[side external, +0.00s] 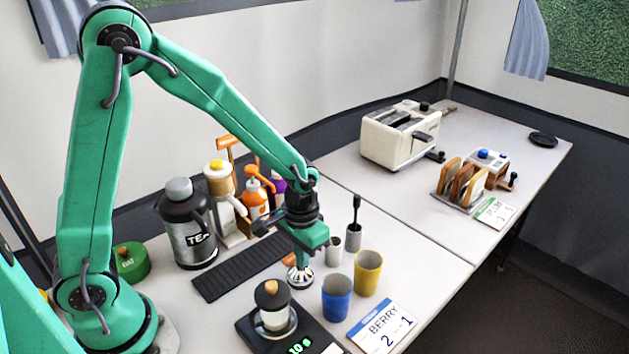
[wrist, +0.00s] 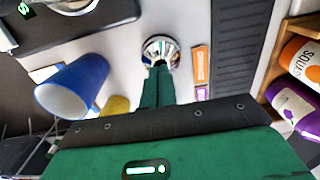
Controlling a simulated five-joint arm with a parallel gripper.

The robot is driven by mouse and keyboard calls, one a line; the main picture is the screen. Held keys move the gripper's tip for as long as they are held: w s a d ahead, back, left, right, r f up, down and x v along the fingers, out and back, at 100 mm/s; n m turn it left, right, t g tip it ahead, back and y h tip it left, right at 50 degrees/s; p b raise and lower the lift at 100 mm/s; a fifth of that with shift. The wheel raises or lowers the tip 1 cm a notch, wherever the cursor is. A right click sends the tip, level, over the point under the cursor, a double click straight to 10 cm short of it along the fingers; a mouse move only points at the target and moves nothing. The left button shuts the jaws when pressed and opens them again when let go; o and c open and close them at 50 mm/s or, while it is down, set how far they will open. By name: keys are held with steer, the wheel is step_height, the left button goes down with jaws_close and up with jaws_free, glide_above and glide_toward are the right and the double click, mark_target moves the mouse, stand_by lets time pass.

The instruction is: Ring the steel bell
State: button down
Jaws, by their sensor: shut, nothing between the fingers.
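The steel bell (side external: 300,277) is a small shiny dome standing on the table between the black slatted mat and the cups. It also shows in the wrist view (wrist: 160,47), just beyond my fingertips. My gripper (side external: 301,261) points down directly over the bell, with its fingers together and nothing held. In the wrist view the closed fingers (wrist: 157,70) reach to the near edge of the dome. I cannot tell whether the tips touch it. The fingers hide part of the bell's top.
A blue cup (side external: 336,298) and yellow cup (side external: 367,273) stand right of the bell. The slatted mat (side external: 240,268), bottles (side external: 254,198) and tea urn (side external: 187,225) are behind and left.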

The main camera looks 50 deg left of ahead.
step_height(320, 180, up, 14)
steer(key=shift+d, duration=0.3)
stand_by(0.4)
stand_by(0.6)
steer(key=s+a+r+t, duration=0.2)
steer(key=s+a+r, duration=0.1)
steer(key=s, duration=0.3)
steer(key=s+a+r+t, duration=0.3)
steer(key=s+a, duration=0.2)
steer(key=s, duration=0.2)
steer(key=shift+r+t, duration=0.2)
steer(key=shift+t, duration=0.1)
stand_by(1.1)
